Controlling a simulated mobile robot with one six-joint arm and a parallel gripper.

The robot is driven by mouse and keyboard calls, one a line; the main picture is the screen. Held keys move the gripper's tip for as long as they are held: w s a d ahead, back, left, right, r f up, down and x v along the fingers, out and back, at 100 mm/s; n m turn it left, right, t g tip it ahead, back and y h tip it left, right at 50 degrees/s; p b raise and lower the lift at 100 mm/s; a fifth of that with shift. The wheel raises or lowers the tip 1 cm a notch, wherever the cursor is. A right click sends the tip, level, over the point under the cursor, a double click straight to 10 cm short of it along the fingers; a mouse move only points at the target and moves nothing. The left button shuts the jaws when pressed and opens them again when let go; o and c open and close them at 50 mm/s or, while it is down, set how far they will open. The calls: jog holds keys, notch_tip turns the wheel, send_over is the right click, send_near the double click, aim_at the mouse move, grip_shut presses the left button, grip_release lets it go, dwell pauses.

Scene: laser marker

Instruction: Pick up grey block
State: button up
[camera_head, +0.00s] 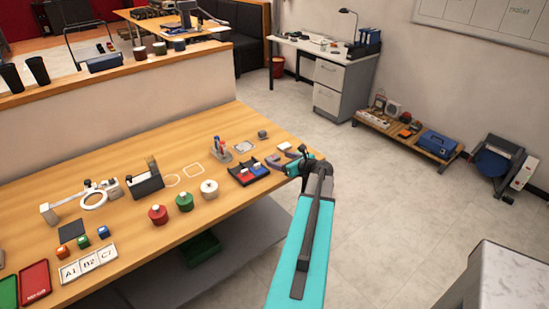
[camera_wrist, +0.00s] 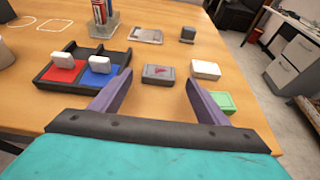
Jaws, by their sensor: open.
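I cannot tell the exact height of the fingers over the table. In the head view my gripper (camera_head: 299,160) is over the table's right end, beside the tray.
A white block (camera_wrist: 206,69) and a green block (camera_wrist: 224,102) lie close to the right finger. A black tray (camera_wrist: 90,89) with red and blue compartments, each holding a white-topped piece, is left. A dark knob-like object (camera_wrist: 188,34) stands behind. The table edge is near on the right.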

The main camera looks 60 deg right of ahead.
aim_at(273, 157)
jog(key=shift+p+x, duration=0.75)
jog(key=shift+x, duration=1.15)
jog(key=c, duration=1.1)
jog(key=shift+r, duration=0.15)
jog(key=shift+c, duration=0.2)
jog(key=shift+a+r+b, duration=0.1)
jog(key=shift+r+b, duration=0.85)
jog(key=shift+r, duration=0.7)
jog(key=s+d+r+b, duration=0.1)
jog(key=s+d+b, duration=0.2)
jog(key=s, duration=1.2)
jog(key=shift+s+r+b, duration=0.25)
jog(key=shift+s+b, duration=0.1)
jog(key=shift+b, duration=0.45)
